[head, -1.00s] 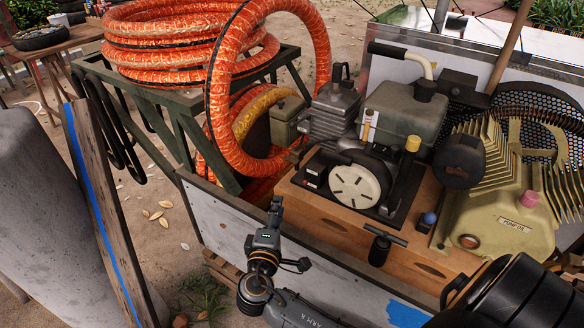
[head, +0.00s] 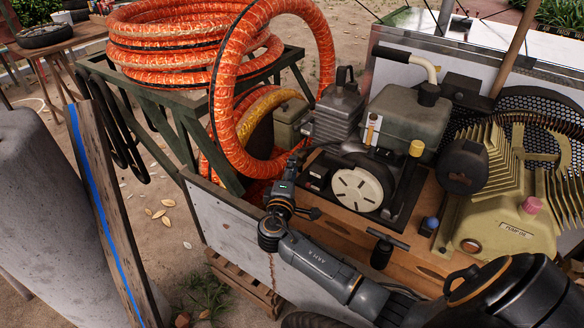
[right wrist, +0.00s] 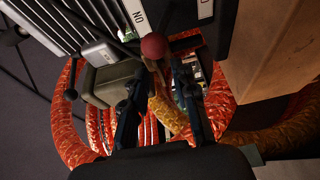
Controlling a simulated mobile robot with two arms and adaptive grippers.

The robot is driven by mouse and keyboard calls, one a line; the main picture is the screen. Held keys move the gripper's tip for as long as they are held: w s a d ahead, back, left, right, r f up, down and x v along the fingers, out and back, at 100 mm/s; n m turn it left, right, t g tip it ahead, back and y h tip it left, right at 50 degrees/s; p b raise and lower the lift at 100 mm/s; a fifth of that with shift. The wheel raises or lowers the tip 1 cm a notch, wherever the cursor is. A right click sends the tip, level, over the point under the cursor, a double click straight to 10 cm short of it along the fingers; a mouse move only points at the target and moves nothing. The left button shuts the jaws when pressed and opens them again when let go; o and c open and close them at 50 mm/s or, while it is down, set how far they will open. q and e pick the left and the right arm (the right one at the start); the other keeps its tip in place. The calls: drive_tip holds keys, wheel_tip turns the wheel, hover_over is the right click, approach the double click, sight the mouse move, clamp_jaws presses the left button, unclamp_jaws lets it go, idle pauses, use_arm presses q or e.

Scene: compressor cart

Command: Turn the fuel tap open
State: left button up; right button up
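The engine carries a grey-green tank (head: 405,120) with a small white-and-orange part (head: 373,130) at its left side. I cannot tell for sure which part is the fuel tap. My right gripper (head: 298,160) is at the left end of the engine, left of the black switch box (head: 317,177). In the right wrist view my right gripper (right wrist: 160,72) has its two fingers apart. A red ball knob (right wrist: 153,45) shows just beyond the fingertips, roughly between them; contact cannot be told. My left gripper is not in view.
Orange hoses (head: 190,40) lie coiled on a green rack (head: 190,140), one loop hanging close to the right gripper. A black T-handle (head: 385,245) stands to the right on the wooden base.

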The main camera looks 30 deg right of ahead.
drive_tip(key=shift+w+d, duration=0.1)
clamp_jaws()
